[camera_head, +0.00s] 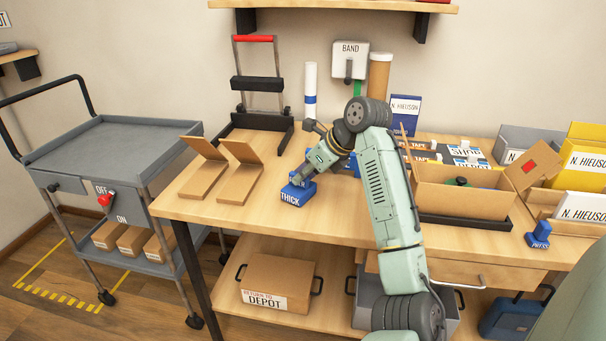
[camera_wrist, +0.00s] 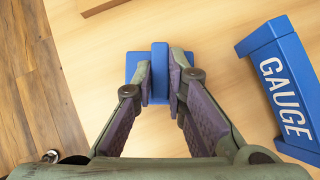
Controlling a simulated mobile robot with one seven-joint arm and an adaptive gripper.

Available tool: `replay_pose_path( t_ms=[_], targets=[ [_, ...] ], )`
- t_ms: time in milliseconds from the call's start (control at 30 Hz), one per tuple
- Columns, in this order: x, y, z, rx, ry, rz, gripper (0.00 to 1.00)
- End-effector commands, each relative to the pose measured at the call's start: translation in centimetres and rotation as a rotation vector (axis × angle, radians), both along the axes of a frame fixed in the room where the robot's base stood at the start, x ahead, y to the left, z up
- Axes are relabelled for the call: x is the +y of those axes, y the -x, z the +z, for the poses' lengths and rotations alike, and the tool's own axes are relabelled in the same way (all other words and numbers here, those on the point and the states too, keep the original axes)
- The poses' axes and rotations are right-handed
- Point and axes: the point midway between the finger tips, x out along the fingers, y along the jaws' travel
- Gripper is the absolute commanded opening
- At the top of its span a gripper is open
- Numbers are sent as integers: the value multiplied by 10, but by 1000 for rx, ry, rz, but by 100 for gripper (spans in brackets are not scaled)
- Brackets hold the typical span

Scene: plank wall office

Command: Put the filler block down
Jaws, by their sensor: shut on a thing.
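The filler block (camera_head: 292,196) is blue, with the word THICK in white on its front, and is at the table's front edge area in the head view. In the wrist view the filler block (camera_wrist: 160,58) shows as a blue base with a raised upright grip. My gripper (camera_head: 302,179) is above it, and in the wrist view both fingers of my gripper (camera_wrist: 160,88) are shut on the upright grip. The block is at or very close to the table top; I cannot tell whether it touches. Its underside is hidden.
A blue block marked GAUGE (camera_wrist: 283,90) lies right of the held block. An open cardboard box (camera_head: 460,200) and a small blue block (camera_head: 538,236) are at the right. Bare wood (camera_head: 330,220) lies around the held block.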

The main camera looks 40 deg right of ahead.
Motion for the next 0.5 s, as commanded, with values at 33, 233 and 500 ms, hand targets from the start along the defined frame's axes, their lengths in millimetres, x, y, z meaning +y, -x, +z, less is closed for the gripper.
replay_pose_path(
  t_ms=[33,233,500],
  targets=[
    [0,0,0,0,0,0,0],
    [0,0,-2,0,-1,1,21],
    [0,0,-2,0,0,0,33]
  ],
)
